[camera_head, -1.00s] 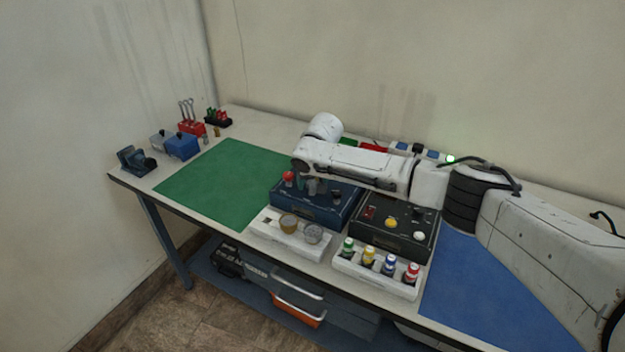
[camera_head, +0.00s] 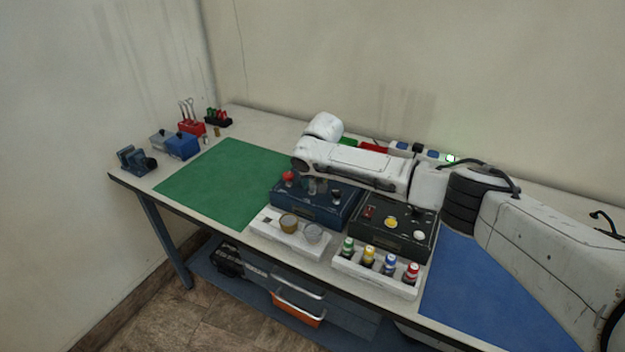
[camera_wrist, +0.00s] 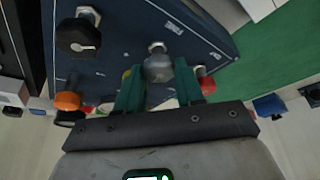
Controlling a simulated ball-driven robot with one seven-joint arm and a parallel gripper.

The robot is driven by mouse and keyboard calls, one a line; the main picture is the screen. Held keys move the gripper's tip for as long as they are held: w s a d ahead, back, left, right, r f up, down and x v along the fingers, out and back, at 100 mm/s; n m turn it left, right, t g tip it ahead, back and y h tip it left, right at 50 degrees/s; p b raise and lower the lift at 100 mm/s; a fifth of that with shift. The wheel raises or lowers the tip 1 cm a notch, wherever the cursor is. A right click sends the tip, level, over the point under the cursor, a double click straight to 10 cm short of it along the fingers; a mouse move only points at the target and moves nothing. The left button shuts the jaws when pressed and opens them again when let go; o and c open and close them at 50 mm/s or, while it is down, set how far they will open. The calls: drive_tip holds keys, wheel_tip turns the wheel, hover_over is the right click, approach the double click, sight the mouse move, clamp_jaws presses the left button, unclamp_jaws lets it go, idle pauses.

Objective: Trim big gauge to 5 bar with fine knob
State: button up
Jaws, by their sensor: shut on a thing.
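The blue panel box (camera_head: 345,212) stands mid-table under my arm. In the wrist view its dark blue face (camera_wrist: 112,72) carries several knobs. My gripper (camera_wrist: 159,72) has its two green fingers on either side of a grey knob (camera_wrist: 158,66) and is shut on it. A larger black knob (camera_wrist: 78,38) with a small white mark sits to the left, and a red knob (camera_wrist: 207,85) sits just right of the fingers. In the head view, my arm hides much of the panel. I cannot make out the big gauge's dial or any reading in either view.
A black box (camera_head: 390,245) with coloured buttons stands right of the panel. In front are a white tray (camera_head: 265,233) with two round parts and a white rack (camera_head: 375,281) of coloured bottles. The green mat (camera_head: 215,185) at left is clear.

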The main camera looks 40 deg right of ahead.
drive_tip(key=shift+a+n+y+p, duration=0.1)
drive_tip(key=shift+n+y+p, duration=0.2)
drive_tip(key=shift+n+p, duration=0.4)
drive_tip(key=shift+f+n+y, duration=0.1)
drive_tip(key=shift+n+y, duration=0.2)
drive_tip(key=shift+n, duration=0.5)
drive_tip(key=n, duration=0.1)
drive_tip(key=n+y+b, duration=0.1)
drive_tip(key=n, duration=0.1)
drive_tip(key=shift+d, duration=0.25)
drive_tip(key=shift+d+n+y+b, duration=0.1)
drive_tip(key=shift+n+y+b, duration=0.55)
drive_tip(key=shift+n, duration=0.75)
drive_tip(key=o, duration=1)
drive_tip(key=shift+o, duration=0.2)
drive_tip(key=b+v, duration=0.1)
drive_tip(key=v, duration=1)
